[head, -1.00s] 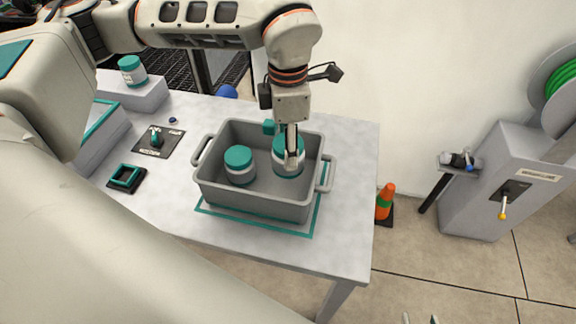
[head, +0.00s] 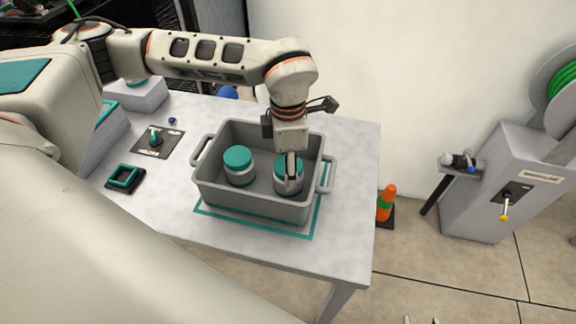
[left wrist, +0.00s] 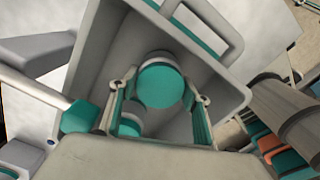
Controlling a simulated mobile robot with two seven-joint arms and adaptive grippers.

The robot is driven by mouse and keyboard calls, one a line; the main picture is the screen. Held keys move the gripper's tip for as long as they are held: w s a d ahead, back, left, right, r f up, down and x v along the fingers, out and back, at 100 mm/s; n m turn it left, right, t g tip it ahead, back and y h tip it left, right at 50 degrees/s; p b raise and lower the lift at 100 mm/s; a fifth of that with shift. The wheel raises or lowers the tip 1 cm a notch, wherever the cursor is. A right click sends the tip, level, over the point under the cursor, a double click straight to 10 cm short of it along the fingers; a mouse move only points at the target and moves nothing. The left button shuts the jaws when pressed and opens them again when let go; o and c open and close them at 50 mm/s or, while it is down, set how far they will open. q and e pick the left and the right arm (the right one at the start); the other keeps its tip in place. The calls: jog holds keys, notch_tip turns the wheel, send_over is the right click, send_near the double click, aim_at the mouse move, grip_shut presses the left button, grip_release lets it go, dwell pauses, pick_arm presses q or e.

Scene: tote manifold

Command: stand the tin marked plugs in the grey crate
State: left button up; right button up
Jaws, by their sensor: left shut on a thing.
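The grey crate (head: 255,205) stands on the table inside a teal outline. My left gripper (head: 289,182) reaches down into its right half, shut on a white tin with a teal lid (head: 280,176). This tin is upright, low in the crate; I cannot tell whether it touches the floor. In the left wrist view its lid (left wrist: 160,86) sits between the fingers. A second teal-lidded tin (head: 239,166) stands upright in the crate's left half, apart from it. No marking is readable on either tin. My right gripper (head: 421,320) barely shows at the bottom edge, its fingertips apart.
A third tin (head: 137,82) stands on a grey block at the back left, mostly hidden by my arm. A dark plate with a switch (head: 155,138) and a teal square frame (head: 125,176) lie left of the crate. An orange cone (head: 386,203) stands beyond the table's right edge.

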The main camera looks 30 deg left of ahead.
pick_arm(q)
jog(key=o, duration=1.1)
jog(key=shift+f, duration=0.1)
notch_tip(320, 180, up, 12)
jog(key=shift+r+p, duration=0.2)
jog(key=shift+p, duration=0.45)
